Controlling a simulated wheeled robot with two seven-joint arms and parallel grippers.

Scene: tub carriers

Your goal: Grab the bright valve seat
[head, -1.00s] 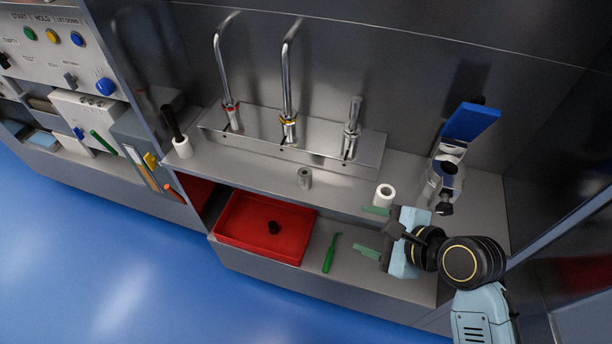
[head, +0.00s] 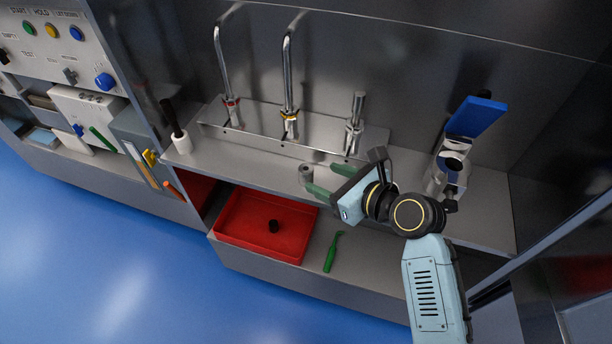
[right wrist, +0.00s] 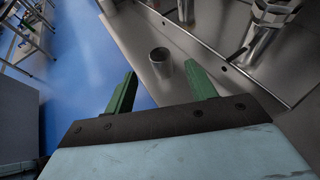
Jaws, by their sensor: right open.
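The bright valve seat looks to be the small grey metal hollow cylinder (head: 305,174) standing upright on the steel shelf, in front of the tap block. In the right wrist view the cylinder (right wrist: 161,66) stands just beyond the fingertips, in line with the gap. My right gripper (head: 327,180) is open and empty, with its two green fingers pointing at the cylinder from the right. The fingers (right wrist: 160,74) look apart from it; contact cannot be made out. My left gripper is not in view.
A steel block with tall taps (head: 290,125) stands behind the cylinder. A red tray (head: 232,243) with a small dark piece (head: 273,226) lies on the lower shelf, beside a green tool (head: 333,252). A blue-topped device (head: 474,117) stands at the right. A white holder (head: 181,143) is at the left.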

